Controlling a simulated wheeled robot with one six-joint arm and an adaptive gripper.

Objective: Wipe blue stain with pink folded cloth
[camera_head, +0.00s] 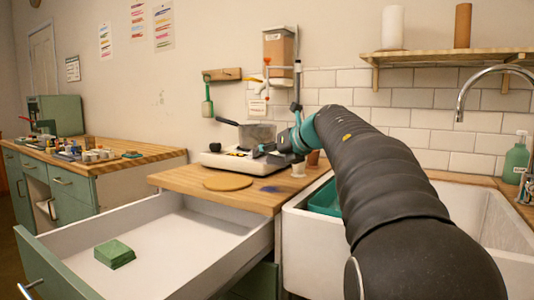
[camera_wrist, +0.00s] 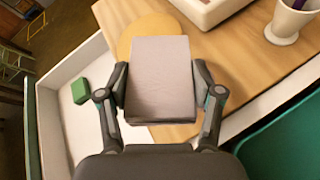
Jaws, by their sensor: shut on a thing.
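The blue stain (camera_head: 270,189) is a dark smudge on the wooden counter (camera_head: 180,179), near its front edge and right of a round tan mat. My gripper (camera_wrist: 160,88) is shut on the pink folded cloth (camera_wrist: 161,78), a flat pale mauve-grey block held between both fingers in the wrist view. In the head view my gripper (camera_head: 264,152) is above the counter, behind the stain and in front of the hot plate. The cloth is hard to make out there. The stain does not show in the wrist view, where the cloth covers part of the counter.
The round mat (camera_head: 228,183) lies left of the stain. The white hot plate (camera_head: 228,163) with a pot and a small cup (camera_head: 299,170) stand behind. An open white drawer (camera_head: 170,251) holds a green block (camera_head: 114,254). A sink (camera_head: 470,215) is at the right.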

